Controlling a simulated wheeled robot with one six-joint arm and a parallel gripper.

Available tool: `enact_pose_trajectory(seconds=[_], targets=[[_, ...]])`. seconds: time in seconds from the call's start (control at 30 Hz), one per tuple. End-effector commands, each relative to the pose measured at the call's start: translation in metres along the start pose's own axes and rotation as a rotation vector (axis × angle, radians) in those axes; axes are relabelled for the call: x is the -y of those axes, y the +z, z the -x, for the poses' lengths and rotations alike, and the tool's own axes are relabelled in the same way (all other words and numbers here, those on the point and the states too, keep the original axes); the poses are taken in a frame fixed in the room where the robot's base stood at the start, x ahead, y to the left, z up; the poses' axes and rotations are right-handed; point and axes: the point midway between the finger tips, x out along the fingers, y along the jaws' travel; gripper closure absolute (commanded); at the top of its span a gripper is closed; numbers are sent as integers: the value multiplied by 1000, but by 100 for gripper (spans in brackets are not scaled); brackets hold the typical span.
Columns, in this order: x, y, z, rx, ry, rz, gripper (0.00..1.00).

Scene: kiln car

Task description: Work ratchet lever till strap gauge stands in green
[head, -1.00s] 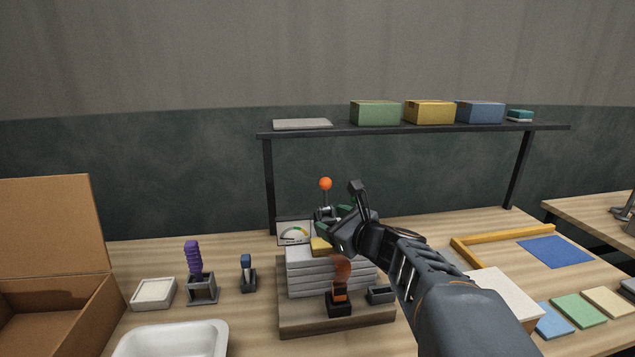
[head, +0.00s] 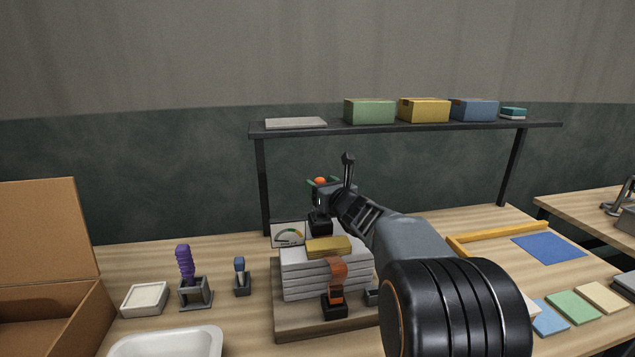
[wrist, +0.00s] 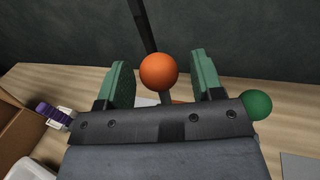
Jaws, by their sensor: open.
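The ratchet lever's orange ball knob (wrist: 159,72) sits between the two green finger pads of my gripper (wrist: 160,85) in the wrist view, with a gap on each side. The lever's shaft is mostly hidden by my gripper. A yellow block (head: 329,246) lies on the stack.
A purple-handled tool (head: 186,263) and a blue-topped tool (head: 240,272) stand to the left. A black shelf (head: 400,128) with boxes spans behind. A green ball (wrist: 256,105) is right of my gripper in the wrist view.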

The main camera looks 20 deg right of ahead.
Motion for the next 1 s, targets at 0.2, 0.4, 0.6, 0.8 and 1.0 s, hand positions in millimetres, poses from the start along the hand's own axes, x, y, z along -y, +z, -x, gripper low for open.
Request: enact_pose_trajectory(seconds=[0.2, 0.4, 0.6, 0.8, 1.0], targets=[[0, 0, -19, 0, 2, 1, 39], [0, 0, -24, 0, 1, 1, 39], [0, 0, -24, 0, 1, 1, 39], [0, 0, -24, 1, 1, 1, 57], [0, 0, -24, 1, 1, 1, 76]])
